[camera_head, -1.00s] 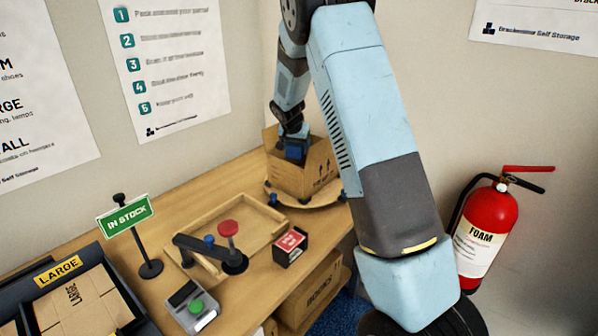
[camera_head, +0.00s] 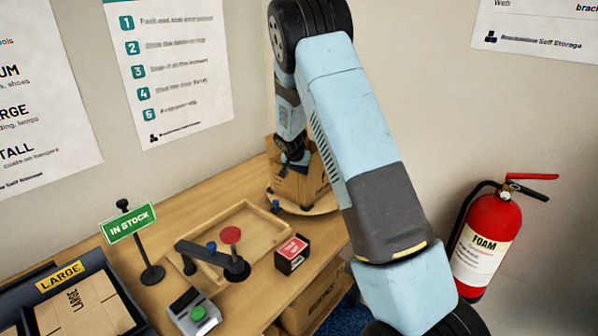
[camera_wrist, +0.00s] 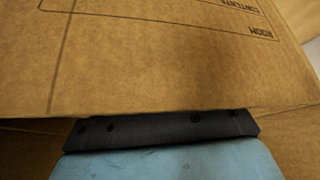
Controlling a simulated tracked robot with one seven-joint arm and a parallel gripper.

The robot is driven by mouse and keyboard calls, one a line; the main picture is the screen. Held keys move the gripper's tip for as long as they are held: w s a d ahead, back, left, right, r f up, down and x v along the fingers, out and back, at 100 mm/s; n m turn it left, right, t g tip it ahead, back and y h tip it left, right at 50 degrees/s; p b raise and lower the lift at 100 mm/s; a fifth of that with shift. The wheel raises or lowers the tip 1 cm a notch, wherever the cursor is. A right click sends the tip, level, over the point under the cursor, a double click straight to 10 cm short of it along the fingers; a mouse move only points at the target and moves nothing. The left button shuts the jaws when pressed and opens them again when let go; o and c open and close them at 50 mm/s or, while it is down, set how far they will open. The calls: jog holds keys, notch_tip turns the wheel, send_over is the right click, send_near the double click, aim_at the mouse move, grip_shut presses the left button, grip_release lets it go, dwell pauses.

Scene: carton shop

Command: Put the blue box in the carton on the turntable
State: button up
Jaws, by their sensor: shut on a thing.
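The open brown carton (camera_head: 290,186) stands on the round wooden turntable (camera_head: 321,208) at the back of the bench. My gripper (camera_head: 294,158) reaches down into the carton's mouth, and my arm covers part of the carton. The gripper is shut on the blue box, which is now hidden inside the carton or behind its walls. In the wrist view, a printed carton wall (camera_wrist: 150,60) fills most of the picture close ahead. My gripper's dark edge shows below it, and the fingertips and box are out of sight.
A wooden tray (camera_head: 204,222), a black lever stand with a red knob (camera_head: 230,236), a red-topped small box (camera_head: 292,254) and a green-button device (camera_head: 193,313) are on the bench. An IN STOCK sign (camera_head: 129,223) stands left. A fire extinguisher (camera_head: 483,245) is at right.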

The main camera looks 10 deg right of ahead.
jog(key=shift+f, duration=0.55)
jog(key=o, duration=1.2)
jog(key=shift+r, duration=0.3)
jog(key=v, duration=1.2)
jog(key=shift+r, duration=0.35)
